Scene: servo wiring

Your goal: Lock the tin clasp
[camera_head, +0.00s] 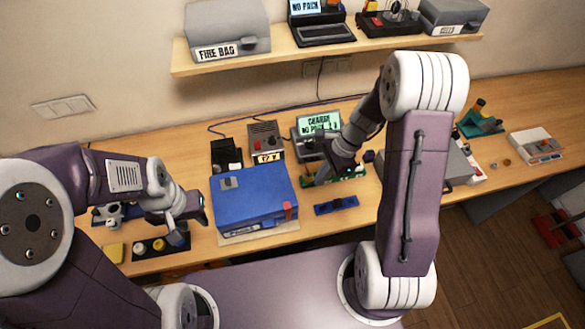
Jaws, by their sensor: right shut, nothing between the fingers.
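A blue tin (250,203) with a label on its front stands on a light mat on the bench, just left of the middle. Its lid looks down. A red clasp (290,211) sits at the right end of its front face; whether it is latched is too small to tell. My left gripper (188,228) is left of the tin, apart from it and above the bench; its opening is not clear. My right gripper (326,170) is shut and empty, behind and right of the tin, above a green board (350,172).
A dark blue strip (336,205) lies right of the tin. A charger with a lit screen (318,122) and a grey-brown box (265,138) stand behind. A dark tray (160,247) and yellow block (113,252) lie front left. The shelf (320,57) holds a grey fire bag box (228,28).

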